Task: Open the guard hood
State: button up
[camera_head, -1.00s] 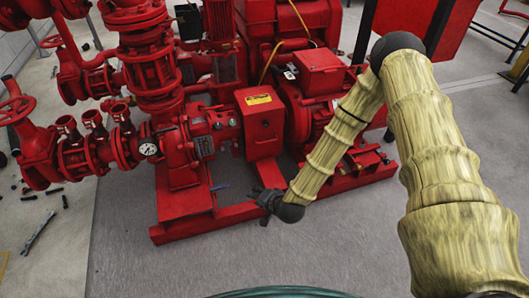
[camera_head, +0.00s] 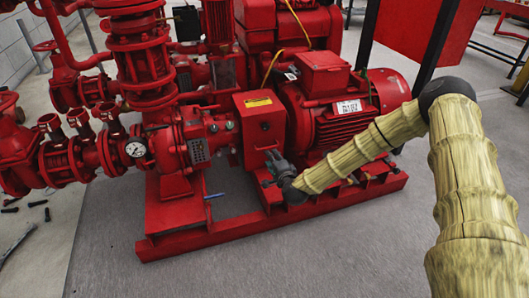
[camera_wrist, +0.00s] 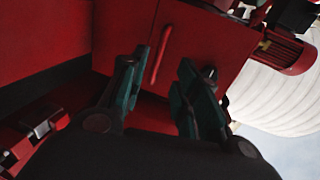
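The guard hood (camera_head: 262,125) is a red box with a yellow label, between the pump (camera_head: 195,145) and the finned motor (camera_head: 345,110). It looks closed in the head view. In the wrist view a red panel (camera_wrist: 205,45), which looks like the hood, fills the upper middle. A raised red handle bar (camera_wrist: 161,54) stands on it, above and between my fingers. My gripper (camera_head: 272,165) is at the hood's lower front edge in the head view. In the wrist view my gripper (camera_wrist: 155,85) has its two fingers spread, with nothing between them. I cannot tell whether they touch the panel.
The red base frame (camera_head: 200,238) runs below the pump and motor. Valves and a pressure gauge (camera_head: 135,149) are at the left. The grey floor (camera_head: 300,260) in front is clear. Loose parts (camera_head: 20,235) lie at far left.

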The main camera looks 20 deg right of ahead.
aim_at(265, 148)
jog(key=shift+b+x, duration=1.8)
jog(key=shift+x, duration=3.25)
jog(key=shift+s, duration=0.1)
grip_shut()
